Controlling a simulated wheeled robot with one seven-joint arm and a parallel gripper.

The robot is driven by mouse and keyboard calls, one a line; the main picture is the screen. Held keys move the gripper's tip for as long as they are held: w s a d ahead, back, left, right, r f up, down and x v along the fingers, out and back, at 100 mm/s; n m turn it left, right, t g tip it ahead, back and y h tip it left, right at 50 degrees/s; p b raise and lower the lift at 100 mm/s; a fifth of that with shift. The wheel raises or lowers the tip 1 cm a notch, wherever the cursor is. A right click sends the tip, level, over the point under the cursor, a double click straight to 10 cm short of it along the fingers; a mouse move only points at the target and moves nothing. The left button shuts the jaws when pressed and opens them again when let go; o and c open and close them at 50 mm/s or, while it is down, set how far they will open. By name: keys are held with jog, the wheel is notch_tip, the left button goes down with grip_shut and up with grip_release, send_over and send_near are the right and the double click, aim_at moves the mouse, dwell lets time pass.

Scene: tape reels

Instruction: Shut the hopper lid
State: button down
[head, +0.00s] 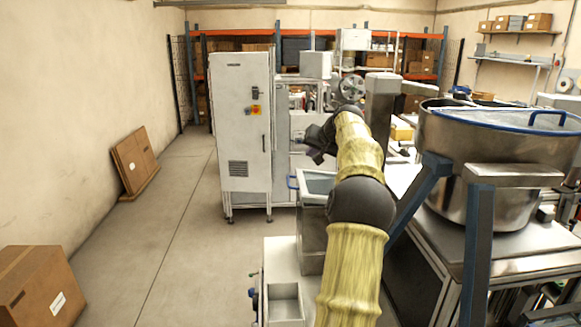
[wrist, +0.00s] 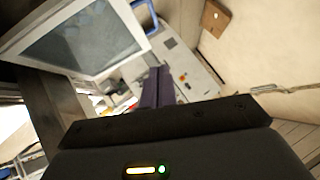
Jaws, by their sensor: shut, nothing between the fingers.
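A steel box-shaped hopper (head: 312,240) stands in front of me, left of my arm. Its lid (head: 320,183) has a clear panel in a pale frame and a blue handle (head: 293,182) on its left side. The lid looks to lie about level on top, but I cannot tell whether a gap is left. In the wrist view the lid (wrist: 82,42) fills the upper left, with its blue handle (wrist: 143,15) at the corner. My gripper (head: 313,153) is above and behind the lid, apart from it. Its dark purple fingers (wrist: 158,82) are together and hold nothing.
A white cabinet (head: 240,125) stands behind the hopper at left. Cardboard boxes (head: 40,288) lie along the left wall. The floor between is clear.

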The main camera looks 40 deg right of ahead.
jog(key=p+x, duration=0.5)
jog(key=x, duration=0.5)
jog(key=shift+w, duration=0.1)
jog(key=f, duration=0.1)
jog(key=a+f, duration=0.1)
jog(key=w+f+p, duration=0.1)
jog(key=shift+a+f, duration=0.2)
jog(key=shift+f, duration=0.1)
